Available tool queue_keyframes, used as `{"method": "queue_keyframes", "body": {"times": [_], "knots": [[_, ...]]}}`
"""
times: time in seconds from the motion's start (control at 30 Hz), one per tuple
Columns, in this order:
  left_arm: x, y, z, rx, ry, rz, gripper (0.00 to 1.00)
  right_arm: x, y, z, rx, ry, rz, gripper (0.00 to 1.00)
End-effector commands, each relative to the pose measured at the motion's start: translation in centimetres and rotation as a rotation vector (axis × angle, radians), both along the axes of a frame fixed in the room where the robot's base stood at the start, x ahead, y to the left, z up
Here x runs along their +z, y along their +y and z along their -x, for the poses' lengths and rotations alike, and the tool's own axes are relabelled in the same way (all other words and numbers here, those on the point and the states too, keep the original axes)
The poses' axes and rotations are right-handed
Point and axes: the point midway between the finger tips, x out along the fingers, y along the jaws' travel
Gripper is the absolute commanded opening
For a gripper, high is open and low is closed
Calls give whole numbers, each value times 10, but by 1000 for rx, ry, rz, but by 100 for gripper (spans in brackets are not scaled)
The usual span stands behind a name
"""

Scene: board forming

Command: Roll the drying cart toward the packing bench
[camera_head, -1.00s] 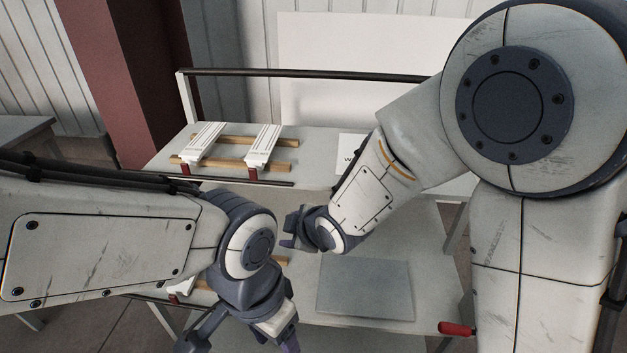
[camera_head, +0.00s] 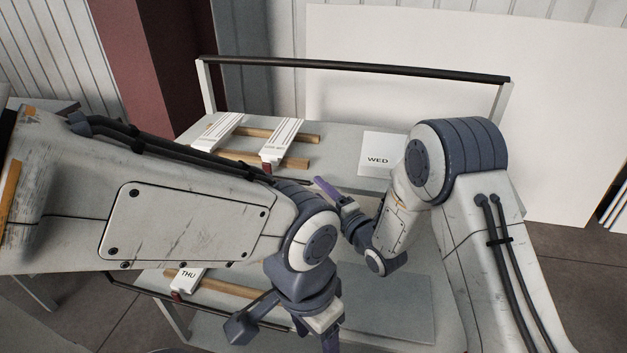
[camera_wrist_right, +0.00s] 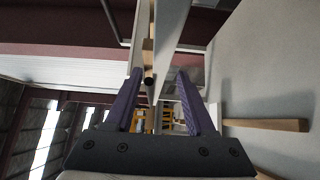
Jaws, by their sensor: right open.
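The drying cart (camera_head: 345,143) is a grey shelved frame with a dark rail (camera_head: 350,69) along its far side. White boards (camera_head: 285,143) lie across wooden bars (camera_head: 255,161) on its upper shelf, beside a WED card (camera_head: 380,158). A THU label (camera_head: 188,276) shows lower down. My right gripper (camera_head: 332,192) is open at the upper shelf's near edge. In the right wrist view its purple fingers (camera_wrist_right: 158,80) are apart, with a dark rod end (camera_wrist_right: 149,79) showing between them. My left gripper (camera_head: 285,330) hangs over the lower level; its jaws are unclear. I cannot identify the packing bench.
A maroon column (camera_head: 165,60) stands behind the cart's left side. A large white panel (camera_head: 560,110) stands behind and right. Part of a table (camera_head: 40,103) shows at the far left. Bare floor (camera_head: 570,270) is visible at the right.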

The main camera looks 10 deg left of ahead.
Motion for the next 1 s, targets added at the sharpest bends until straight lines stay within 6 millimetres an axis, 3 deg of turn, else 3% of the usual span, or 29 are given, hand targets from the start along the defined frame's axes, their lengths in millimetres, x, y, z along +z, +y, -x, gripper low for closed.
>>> {"method": "queue_keyframes", "body": {"times": [0.3,0.67,0.7,0.83,1.0], "knots": [[7,0,0,0,0,0,61,0,33,-34,1,1,0,55],[7,0,0,0,0,0,61,0,36,-40,-1,2,1,55],[7,0,0,0,0,0,61,0,36,-40,-1,2,1,51],[7,0,0,0,0,0,61,-1,36,-40,-1,3,1,1],[7,0,0,0,0,0,61,-1,37,-39,1,4,2,0]]}}
